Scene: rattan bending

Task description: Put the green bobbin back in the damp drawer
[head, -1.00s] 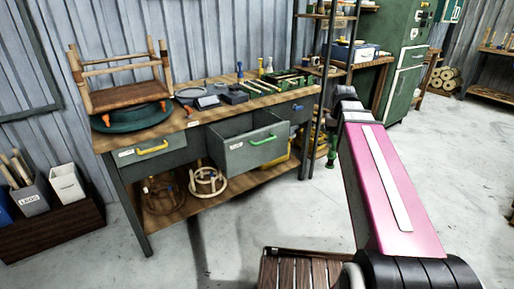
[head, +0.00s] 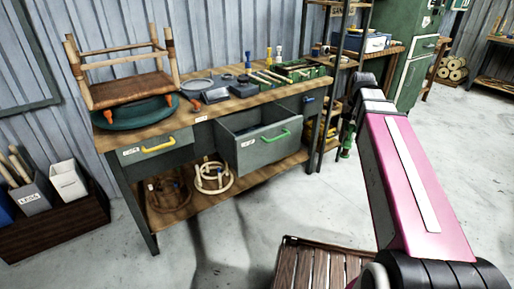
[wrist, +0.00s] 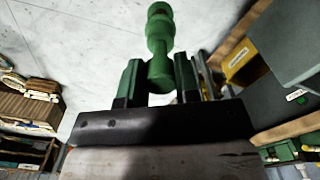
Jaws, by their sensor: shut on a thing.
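My gripper (wrist: 158,85) is shut on the green bobbin (wrist: 160,45), which sticks out beyond the fingers in the wrist view. In the head view the bobbin (head: 347,140) hangs at the end of my arm, to the right of the workbench and apart from it. The drawer with the green handle (head: 265,142) is pulled open in the middle of the bench; its label is too small to read. Its inside shows only in part, and the visible part looks empty. A drawer with a yellow handle (head: 155,148) is shut at the left.
A stool (head: 125,80) and tools (head: 275,75) stand on the workbench top (head: 180,118). Rattan rings (head: 213,178) lie on the lower shelf. A slatted wooden top (head: 320,265) is at the bottom front. Shelf posts (head: 330,90) rise near my arm.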

